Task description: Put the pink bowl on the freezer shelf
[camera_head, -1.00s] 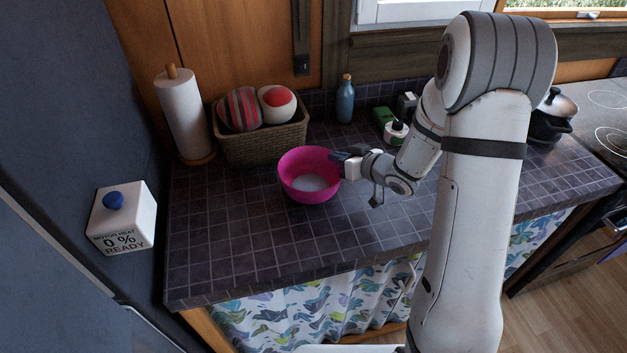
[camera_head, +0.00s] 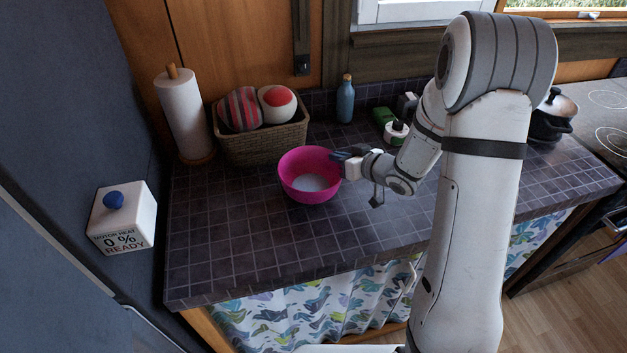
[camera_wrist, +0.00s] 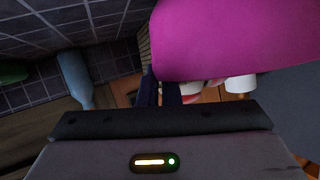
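The pink bowl (camera_head: 297,181) is upright on the dark tiled counter, and looks empty. It also fills the upper right of the wrist view (camera_wrist: 235,40). My gripper (camera_head: 340,157) is at the bowl's right rim, with its dark fingers astride the wall. In the wrist view the fingers (camera_wrist: 159,93) are close together at the bowl's edge, and appear shut on the rim; the exact contact is partly hidden. A blue-grey cabinet (camera_head: 75,90), possibly the fridge-freezer, stands at the left. No freezer shelf is visible.
A wicker basket (camera_head: 262,146) with two balls stands behind the bowl, beside a paper towel roll (camera_head: 184,115). A blue bottle (camera_head: 345,100) is at the back. A white box with a blue knob (camera_head: 124,226) is at the left. The front-left counter (camera_head: 230,250) is clear.

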